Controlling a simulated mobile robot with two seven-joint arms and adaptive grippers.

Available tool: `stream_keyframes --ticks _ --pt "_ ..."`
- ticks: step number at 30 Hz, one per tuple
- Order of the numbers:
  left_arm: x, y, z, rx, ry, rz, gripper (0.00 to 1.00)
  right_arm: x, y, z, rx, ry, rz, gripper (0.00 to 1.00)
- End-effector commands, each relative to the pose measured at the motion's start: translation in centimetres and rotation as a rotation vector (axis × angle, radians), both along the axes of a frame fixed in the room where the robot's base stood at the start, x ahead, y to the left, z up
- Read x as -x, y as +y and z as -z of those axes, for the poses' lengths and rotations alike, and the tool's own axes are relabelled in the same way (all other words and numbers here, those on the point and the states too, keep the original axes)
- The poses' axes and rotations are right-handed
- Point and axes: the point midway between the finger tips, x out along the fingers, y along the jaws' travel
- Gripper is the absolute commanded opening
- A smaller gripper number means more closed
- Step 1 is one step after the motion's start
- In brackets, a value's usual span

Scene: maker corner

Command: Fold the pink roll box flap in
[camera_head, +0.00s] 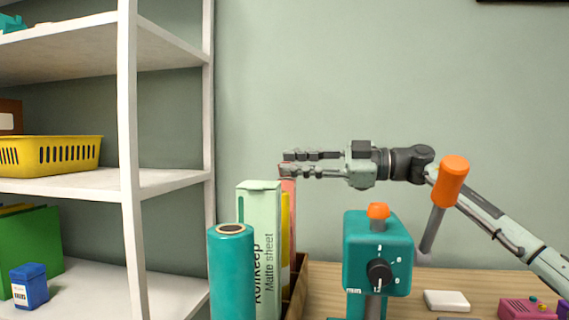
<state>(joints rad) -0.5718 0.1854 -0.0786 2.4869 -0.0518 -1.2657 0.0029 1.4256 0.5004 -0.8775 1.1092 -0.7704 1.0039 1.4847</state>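The pink roll box (289,205) stands upright behind a pale green box and a yellow box; only a narrow strip of its upper part shows. Its flap is mostly hidden by my fingers, so I cannot tell how far it is folded. My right gripper (285,164) comes in from the right with its fingers level, pointing left, at the top of the pink box. The fingers lie close together with a narrow gap, and a little pink shows near the tips. I cannot tell whether they grip anything. My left gripper is not in view.
A pale green "Rollkeep Matte sheet" box (259,225), a yellow box (285,235) and a teal roll (231,270) stand close around it by a wooden holder (299,283). A teal device (378,250) stands to the right. White shelves (130,160) rise at left.

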Motion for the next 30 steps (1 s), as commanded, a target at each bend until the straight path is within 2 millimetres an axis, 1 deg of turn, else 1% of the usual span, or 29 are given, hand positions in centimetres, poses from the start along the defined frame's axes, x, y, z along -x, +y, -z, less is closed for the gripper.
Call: stream_keyframes --ticks 1,3,6,14,15,20,21,30 --pt "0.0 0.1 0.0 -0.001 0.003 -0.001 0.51 -0.2 0.7 0.0 -0.001 0.000 -0.001 0.23" --pt "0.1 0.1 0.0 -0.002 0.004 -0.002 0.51 -0.3 1.4 0.0 0.000 0.000 0.000 0.23" --pt "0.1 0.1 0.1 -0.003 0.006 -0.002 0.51 -0.4 2.0 0.0 0.001 0.000 0.001 0.23" --pt "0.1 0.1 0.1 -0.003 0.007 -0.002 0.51 -0.5 2.2 0.0 0.000 -0.001 0.001 0.23" --pt "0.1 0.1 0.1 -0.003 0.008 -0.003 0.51 -0.5 2.2 0.0 0.001 -0.001 0.002 0.22" --pt "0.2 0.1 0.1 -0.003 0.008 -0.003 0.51 -0.5 2.2 0.0 0.000 -0.001 0.001 0.02" --pt "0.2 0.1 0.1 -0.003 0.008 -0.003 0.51 -0.5 2.2 0.0 0.001 -0.001 0.002 0.00" --pt "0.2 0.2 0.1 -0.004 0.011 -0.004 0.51 -0.5 2.2 0.0 0.002 -0.006 0.002 0.00"
